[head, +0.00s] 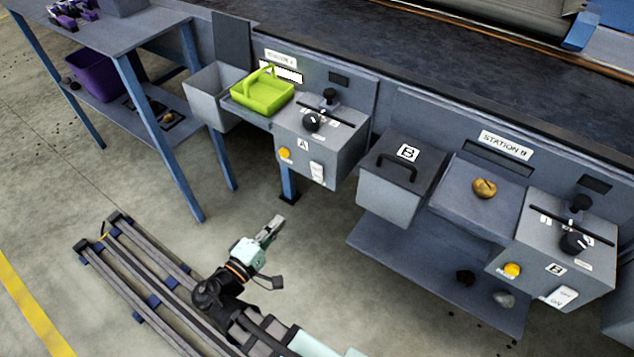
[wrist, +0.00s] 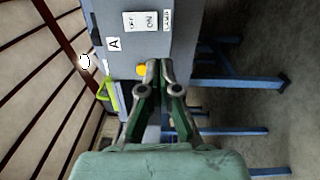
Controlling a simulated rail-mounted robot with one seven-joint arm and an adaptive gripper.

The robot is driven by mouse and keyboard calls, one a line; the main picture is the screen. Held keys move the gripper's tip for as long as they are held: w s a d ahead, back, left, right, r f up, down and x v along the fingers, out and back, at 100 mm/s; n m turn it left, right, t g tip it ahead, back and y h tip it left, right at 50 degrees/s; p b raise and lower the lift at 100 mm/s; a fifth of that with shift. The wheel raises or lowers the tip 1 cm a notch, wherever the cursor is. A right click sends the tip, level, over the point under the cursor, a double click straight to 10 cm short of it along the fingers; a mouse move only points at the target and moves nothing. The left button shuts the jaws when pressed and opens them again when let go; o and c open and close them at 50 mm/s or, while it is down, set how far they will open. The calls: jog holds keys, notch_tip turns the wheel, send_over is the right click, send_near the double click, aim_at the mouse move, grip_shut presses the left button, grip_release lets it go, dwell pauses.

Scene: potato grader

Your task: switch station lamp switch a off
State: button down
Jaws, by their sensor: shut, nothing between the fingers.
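Lamp switch A is a white rocker (head: 317,171) low on the front of the grey station A box (head: 345,150). In the wrist view the rocker (wrist: 141,22) lies near the top edge, with ON lettering and a small label beside it. Which side is pressed in is too small to tell. A strip (head: 282,72) under the station A sign is bright white. My gripper (head: 277,224) is in front of and below the box, apart from it. In the wrist view my gripper (wrist: 159,68) is shut and empty, its tips appearing near the yellow button.
The yellow button (head: 285,154) sits left of the switch; black knobs (head: 312,121) are on top. A green basket (head: 262,92) stands left of the box. Station B's box (head: 560,240) is far right, its sign strip (head: 498,158) dark. Open floor lies around my arm.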

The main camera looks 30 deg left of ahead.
aim_at(315, 169)
notch_tip(315, 169, up, 3)
jog(key=shift+s+d+m+t, duration=0.15)
jog(key=shift+m+t, duration=0.25)
jog(key=shift+t, duration=0.4)
jog(key=w, duration=0.4)
jog(key=w+r, duration=0.1)
jog(key=w, duration=0.4)
jog(key=w+r, duration=0.1)
jog(key=w, duration=0.4)
jog(key=shift+d+p, duration=0.25)
jog(key=shift+p, duration=0.05)
